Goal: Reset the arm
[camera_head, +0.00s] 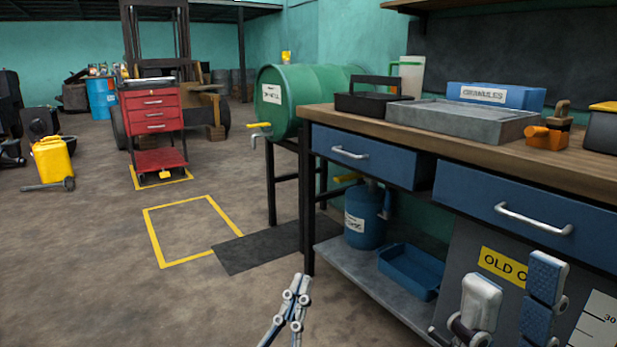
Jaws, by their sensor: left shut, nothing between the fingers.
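My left gripper (300,282) is at the bottom middle, in front of the workbench's left legs. Its fingers are together and hold nothing. My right gripper (514,278) is at the lower right, in front of the bench's lower part. Its two fingers stand apart, with nothing seen between them. The grippers' lower parts run out of the bottom of the picture.
The wooden workbench (470,146) with blue drawers fills the right side. A blue can (366,216) and blue tray (410,270) sit on its lower shelf.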

